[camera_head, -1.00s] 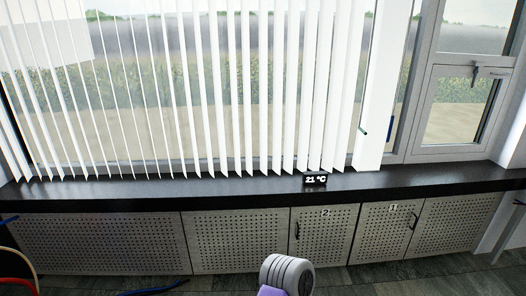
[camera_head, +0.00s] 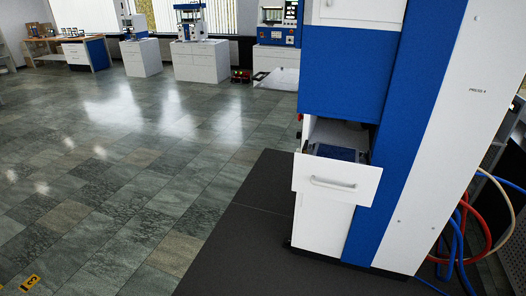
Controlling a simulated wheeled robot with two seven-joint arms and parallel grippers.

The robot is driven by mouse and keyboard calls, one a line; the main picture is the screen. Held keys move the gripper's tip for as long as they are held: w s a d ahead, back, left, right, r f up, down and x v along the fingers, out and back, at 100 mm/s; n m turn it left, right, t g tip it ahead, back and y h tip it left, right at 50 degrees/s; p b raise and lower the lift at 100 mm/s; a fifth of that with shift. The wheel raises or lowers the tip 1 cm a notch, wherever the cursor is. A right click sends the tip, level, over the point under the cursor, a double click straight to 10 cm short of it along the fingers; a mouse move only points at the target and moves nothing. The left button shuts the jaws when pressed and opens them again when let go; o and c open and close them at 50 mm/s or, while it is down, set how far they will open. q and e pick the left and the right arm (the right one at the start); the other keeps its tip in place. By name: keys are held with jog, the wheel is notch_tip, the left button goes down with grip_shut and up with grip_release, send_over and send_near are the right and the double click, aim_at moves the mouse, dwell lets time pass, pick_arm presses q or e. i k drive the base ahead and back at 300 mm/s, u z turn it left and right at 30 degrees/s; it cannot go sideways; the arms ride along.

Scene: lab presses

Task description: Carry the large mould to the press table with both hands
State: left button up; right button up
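Neither of my grippers shows in the head view. I cannot pick out the large mould for certain. A tall blue and white press (camera_head: 345,72) stands close at the right, with a drawer (camera_head: 337,182) pulled out at its lower front. Something dark blue (camera_head: 336,152) lies inside the drawer; its shape is mostly hidden. A low pale table top (camera_head: 280,80) shows behind the press's left edge, partly covered by it. I cannot tell whether it is the press table.
Dark mat (camera_head: 245,235) lies in front of the press. Tiled floor (camera_head: 120,150) is open at the left. Smaller machines on white cabinets (camera_head: 201,60) and a wooden bench (camera_head: 60,42) line the back. Red and blue hoses (camera_head: 462,225) hang at the right.

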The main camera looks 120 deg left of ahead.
aim_at(291, 78)
jog(key=u, duration=3.3)
jog(key=i, duration=0.25)
